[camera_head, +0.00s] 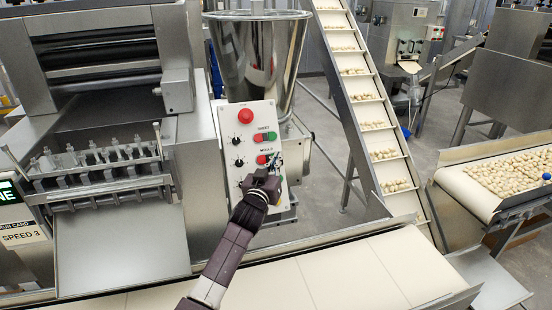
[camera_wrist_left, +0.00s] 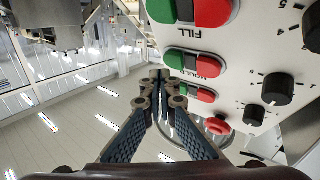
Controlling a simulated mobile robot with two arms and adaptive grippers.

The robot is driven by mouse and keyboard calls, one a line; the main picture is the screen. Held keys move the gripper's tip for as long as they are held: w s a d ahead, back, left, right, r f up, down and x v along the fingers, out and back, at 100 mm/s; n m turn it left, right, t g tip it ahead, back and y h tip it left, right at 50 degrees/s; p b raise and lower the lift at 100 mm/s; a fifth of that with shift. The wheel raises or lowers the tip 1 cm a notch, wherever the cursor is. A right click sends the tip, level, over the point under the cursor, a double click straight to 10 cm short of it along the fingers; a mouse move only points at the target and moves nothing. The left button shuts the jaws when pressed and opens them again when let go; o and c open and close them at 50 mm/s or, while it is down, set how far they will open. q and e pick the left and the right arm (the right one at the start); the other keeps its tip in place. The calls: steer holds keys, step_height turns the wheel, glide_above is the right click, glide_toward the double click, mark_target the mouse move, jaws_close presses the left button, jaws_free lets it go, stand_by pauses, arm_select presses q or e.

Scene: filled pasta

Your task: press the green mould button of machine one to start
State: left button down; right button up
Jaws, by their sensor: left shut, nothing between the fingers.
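The white control panel (camera_head: 235,128) of a machine faces me in the head view, and it also shows upside down in the left wrist view (camera_wrist_left: 240,75). The green mould button (camera_wrist_left: 173,59) sits beside the red mould button (camera_wrist_left: 208,65) in the left wrist view. My left gripper (camera_head: 273,166) is shut and empty at the panel's lower right, partly covering the mould row in the head view. In the left wrist view its fingertips (camera_wrist_left: 160,76) are close to the green mould button; I cannot tell whether they touch it. My right gripper is out of view.
A red stop button (camera_head: 245,115), dark knobs (camera_head: 238,162) and another red-green pair (camera_head: 265,136) share the panel. A steel hopper (camera_head: 258,50) stands behind it. An inclined conveyor (camera_head: 370,110) carries pasta pieces at right. A pale belt (camera_head: 340,275) runs in front.

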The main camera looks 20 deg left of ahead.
arm_select(q)
steer(key=shift+w+a+f, duration=0.1)
steer(key=shift+w+a+f, duration=0.15)
steer(key=shift+w, duration=0.05)
steer(key=shift+w+a+f+b, duration=0.2)
steer(key=shift+w+b, duration=0.1)
steer(key=shift+b, duration=0.3)
stand_by(0.5)
steer(key=shift+s, duration=0.1)
steer(key=shift+s+d+r+p, duration=0.35)
steer(key=shift+r+p, duration=0.05)
steer(key=shift+p, duration=0.4)
steer(key=shift+s, duration=0.2)
steer(key=shift+d, duration=0.1)
